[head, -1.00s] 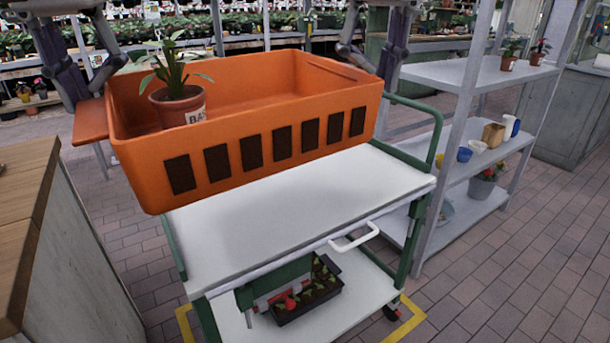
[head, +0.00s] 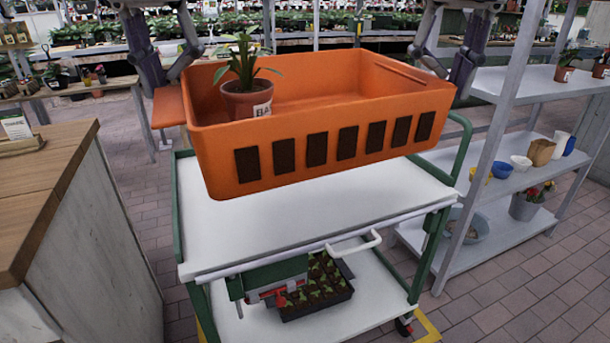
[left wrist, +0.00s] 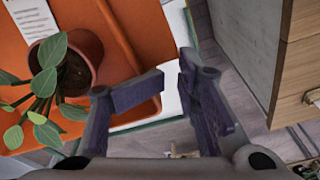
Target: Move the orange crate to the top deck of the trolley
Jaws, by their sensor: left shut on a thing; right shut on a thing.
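The orange crate (head: 345,178) is held up over the white top deck (head: 250,237) of the green-framed trolley, with its near side above the deck. Its underside looks clear of the deck, but the exact gap is hard to tell. A potted plant (head: 246,102) stands upright inside the crate at the left. My left gripper (head: 190,66) is shut on the crate's left end; its fingers also show in the left wrist view (left wrist: 160,90) beside the orange rim. My right gripper (head: 447,68) is at the crate's right end, shut on it, its fingertips partly hidden.
A tray of seedlings (head: 318,290) sits on the trolley's lower deck. A wooden-topped counter (head: 45,190) stands close on the left. A grey shelf unit (head: 490,205) with pots and bowls stands close on the right. The top deck's front part is bare.

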